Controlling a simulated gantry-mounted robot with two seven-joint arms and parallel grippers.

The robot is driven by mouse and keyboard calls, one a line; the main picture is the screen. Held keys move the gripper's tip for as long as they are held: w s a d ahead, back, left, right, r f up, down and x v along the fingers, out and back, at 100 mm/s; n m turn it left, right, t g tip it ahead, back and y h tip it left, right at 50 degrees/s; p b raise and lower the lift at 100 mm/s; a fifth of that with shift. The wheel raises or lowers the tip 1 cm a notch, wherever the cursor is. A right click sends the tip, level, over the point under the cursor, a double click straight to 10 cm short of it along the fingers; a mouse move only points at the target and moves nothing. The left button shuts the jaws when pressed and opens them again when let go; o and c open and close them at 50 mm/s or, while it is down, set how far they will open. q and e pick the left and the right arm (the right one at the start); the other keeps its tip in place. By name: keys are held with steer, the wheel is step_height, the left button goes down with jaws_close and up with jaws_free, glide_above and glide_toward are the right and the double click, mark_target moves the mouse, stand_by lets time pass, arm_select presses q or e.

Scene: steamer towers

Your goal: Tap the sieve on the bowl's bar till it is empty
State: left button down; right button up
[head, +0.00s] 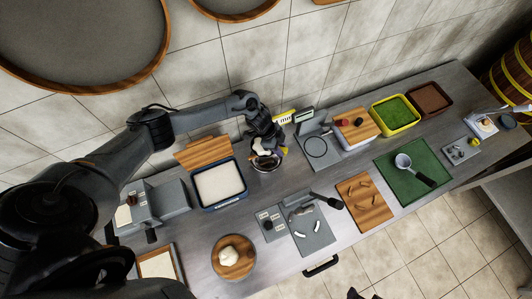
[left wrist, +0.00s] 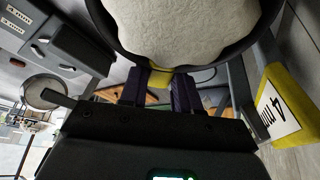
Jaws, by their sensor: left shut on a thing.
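My left gripper (head: 262,138) is shut on the yellow handle of the sieve, and the handle (left wrist: 187,75) shows between its purple fingers in the left wrist view. The sieve (left wrist: 255,35) has a dark round rim and is heaped with white, rough material. In the head view the sieve's white load (head: 262,147) sits just below the gripper, over a shiny round bowl (head: 266,164). The gripper hides part of both. I cannot tell whether the sieve touches the bowl or its bar. My right gripper is not in view.
A blue-rimmed tray of white material (head: 220,207) stands left of the bowl. A yellow sign (head: 284,118) marked "4 mm" stands close beside the gripper. A grey device with a ring (head: 316,147) is to the right. Bare counter (head: 262,192) lies in front of the bowl.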

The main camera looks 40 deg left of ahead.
arm_select(q)
step_height(320, 180, down, 3)
steer(key=b, duration=0.2)
steer(key=shift+f+b, duration=0.15)
steer(key=shift+b, duration=0.25)
steer(key=shift+r, duration=0.2)
steer(key=shift+r+p, duration=0.6)
steer(key=shift+p, duration=0.25)
steer(key=shift+r+p, duration=0.85)
steer(key=shift+r, duration=0.1)
steer(key=shift+f, duration=0.1)
